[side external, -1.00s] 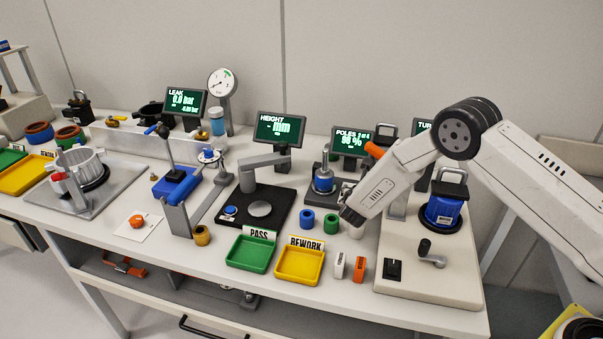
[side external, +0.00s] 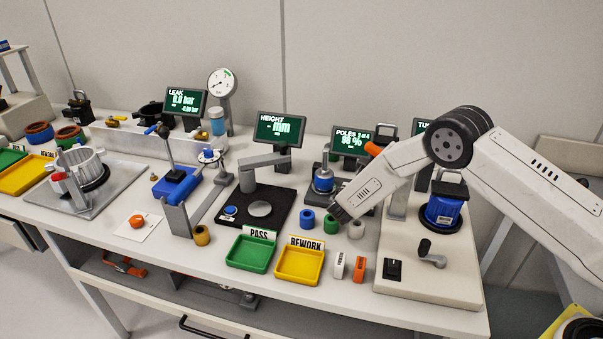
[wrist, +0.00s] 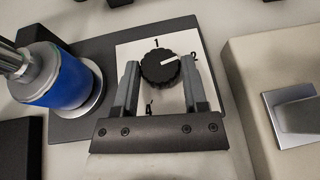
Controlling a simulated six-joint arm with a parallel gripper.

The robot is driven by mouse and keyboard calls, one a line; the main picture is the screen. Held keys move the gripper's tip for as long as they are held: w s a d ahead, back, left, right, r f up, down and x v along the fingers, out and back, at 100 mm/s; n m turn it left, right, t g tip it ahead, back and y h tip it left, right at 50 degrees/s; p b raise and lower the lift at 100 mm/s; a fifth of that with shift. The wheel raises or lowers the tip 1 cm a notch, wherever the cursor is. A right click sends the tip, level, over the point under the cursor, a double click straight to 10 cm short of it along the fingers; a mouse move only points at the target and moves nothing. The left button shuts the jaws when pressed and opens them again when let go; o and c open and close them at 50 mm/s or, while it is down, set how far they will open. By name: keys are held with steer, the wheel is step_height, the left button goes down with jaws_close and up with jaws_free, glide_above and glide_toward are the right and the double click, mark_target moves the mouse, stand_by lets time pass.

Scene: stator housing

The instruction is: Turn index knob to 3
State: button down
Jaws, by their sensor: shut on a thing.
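The index knob (wrist: 158,66) is a black ribbed dial on a white plate (wrist: 125,48) in the wrist view. Its white pointer line aims right, toward the printed 2. A 1 is printed above the knob, and another mark at the lower left is partly hidden by my gripper. My gripper (wrist: 160,72) has one grey finger on each side of the knob and is shut on it. In the side view, my arm's end covers the knob.
A blue stator on a metal post (wrist: 68,82) stands left of the knob in the wrist view. In the side view, the POLES screen (side external: 351,141) is behind my arm. Blue, green and white rings (side external: 331,223) lie in front. A blue motor on a beige base (side external: 443,211) stands right.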

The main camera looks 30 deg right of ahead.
steer(key=shift+w+a+m+g+h, duration=0.15)
steer(key=shift+m+g+h, duration=0.4)
steer(key=shift+m+g, duration=0.45)
steer(key=shift+w+m+g+h, duration=0.1)
steer(key=shift+m+g+h, duration=0.45)
steer(key=shift+m+g, duration=0.45)
steer(key=shift+w+m+g+h, duration=0.1)
steer(key=shift+m+g+h, duration=0.2)
steer(key=shift+m+g, duration=0.35)
steer(key=shift+w+m+g, duration=0.1)
steer(key=shift+m+g, duration=1.05)
steer(key=shift+g, duration=0.3)
steer(key=shift+c, duration=0.6)
jaws_free()
steer(key=shift+v, duration=3.9)
